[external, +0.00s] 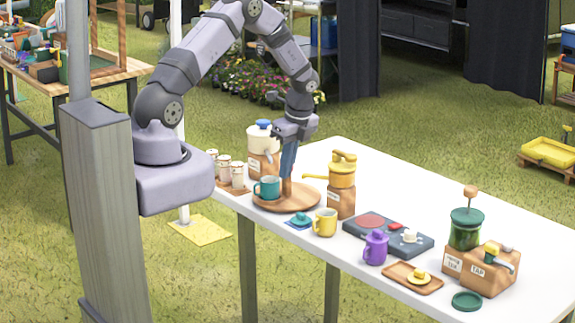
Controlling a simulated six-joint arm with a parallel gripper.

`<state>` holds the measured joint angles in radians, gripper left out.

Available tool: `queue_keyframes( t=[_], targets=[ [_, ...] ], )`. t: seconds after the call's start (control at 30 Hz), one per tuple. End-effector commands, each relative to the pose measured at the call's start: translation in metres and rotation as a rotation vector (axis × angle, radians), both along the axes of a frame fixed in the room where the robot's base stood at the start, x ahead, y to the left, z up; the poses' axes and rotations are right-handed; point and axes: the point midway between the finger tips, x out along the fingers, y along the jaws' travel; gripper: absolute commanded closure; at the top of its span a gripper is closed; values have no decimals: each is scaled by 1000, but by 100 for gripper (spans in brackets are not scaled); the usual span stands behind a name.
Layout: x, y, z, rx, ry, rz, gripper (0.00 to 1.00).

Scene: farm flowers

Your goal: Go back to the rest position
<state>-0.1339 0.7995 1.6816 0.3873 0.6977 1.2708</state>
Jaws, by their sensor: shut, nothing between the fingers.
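My gripper (290,136) points down over the round wooden tray (268,205) at the back left of the white table. It is shut, with nothing held. A narrow upright piece, blue above and brown below (288,163), shows between my gripper and the tray. I cannot tell whether it touches the gripper. A teal mug (267,187) stands on the left of the tray.
A white dispenser (262,140) stands behind the tray, and a yellow-topped one (342,170) to its right. White cups (223,172) are at the left. A yellow mug (325,222), a dark hob (388,236), a purple pot (376,248) and a green jar (465,230) stand further right.

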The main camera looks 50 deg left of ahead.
Motion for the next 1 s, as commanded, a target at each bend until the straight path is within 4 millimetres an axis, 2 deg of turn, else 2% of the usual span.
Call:
queue_keyframes(
  t=[0.1, 0.47, 0.63, 0.77, 0.87, 0.97, 1.0],
  targets=[
    [0, -2, 8, 0, 1, -1, 100],
    [0, -2, 8, 1, -6, 22, 100],
    [0, -2, 8, 5, -40, 163, 100],
    [-2, -5, 7, 3, -88, 386, 100],
    [-20, -13, -2, -3, -90, 607, 100],
    [-58, -25, -16, 6, -49, 830, 100],
    [-77, -31, -21, 17, -24, 917, 100]
  ],
)
